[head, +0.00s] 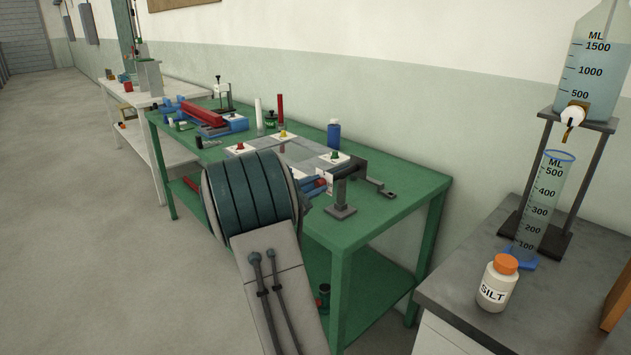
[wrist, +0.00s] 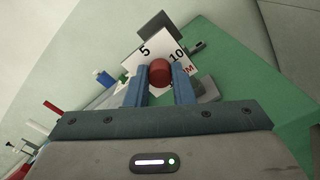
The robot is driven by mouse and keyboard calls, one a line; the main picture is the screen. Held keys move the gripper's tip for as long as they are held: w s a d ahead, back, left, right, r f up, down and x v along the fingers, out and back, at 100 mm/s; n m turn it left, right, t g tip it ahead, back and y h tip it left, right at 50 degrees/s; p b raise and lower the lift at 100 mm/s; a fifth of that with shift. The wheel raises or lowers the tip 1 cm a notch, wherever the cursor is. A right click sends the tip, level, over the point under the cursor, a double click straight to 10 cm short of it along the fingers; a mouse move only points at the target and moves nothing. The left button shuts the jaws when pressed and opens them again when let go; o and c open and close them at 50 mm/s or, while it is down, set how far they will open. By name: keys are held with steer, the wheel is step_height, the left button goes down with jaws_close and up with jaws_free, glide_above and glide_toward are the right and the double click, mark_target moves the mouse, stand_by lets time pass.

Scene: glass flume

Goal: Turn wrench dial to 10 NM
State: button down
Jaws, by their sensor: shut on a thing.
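The wrench dial shows in the wrist view as a white plate (wrist: 136,62) marked 5 and 10, with part of a red unit marking beside the 10. A round red knob (wrist: 160,72) sits at its lower edge as pictured. My gripper (wrist: 160,84) has its two blue fingers on either side of this knob, shut on it. Which mark the knob points to cannot be made out. In the head view my gripper (head: 318,184) is at the front right of the green table, largely hidden behind my arm, which also covers most of the dial.
The green table (head: 405,190) holds a dark metal stand (head: 342,195) near the dial, a blue bottle (head: 334,134) and several small coloured parts on pale panels. A grey bench at right bears a silt bottle (head: 497,284) and a measuring cylinder (head: 545,205). Open floor lies left.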

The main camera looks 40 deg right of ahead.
steer(key=n+p, duration=0.4)
steer(key=p, duration=0.1)
steer(key=shift+w+r+n, duration=0.1)
steer(key=shift+r+n, duration=0.2)
steer(key=n+p, duration=0.3)
steer(key=p, duration=0.1)
steer(key=shift+n, duration=0.4)
steer(key=n+p, duration=0.3)
steer(key=p, duration=0.1)
steer(key=shift+p, duration=0.4)
steer(key=n+p, duration=0.3)
steer(key=n, duration=0.1)
steer(key=shift+f+p, duration=0.25)
steer(key=shift+p, duration=0.15)
steer(key=shift+n, duration=0.3)
steer(key=c, duration=1.2)
jaws_free()
steer(key=shift+c, duration=0.2)
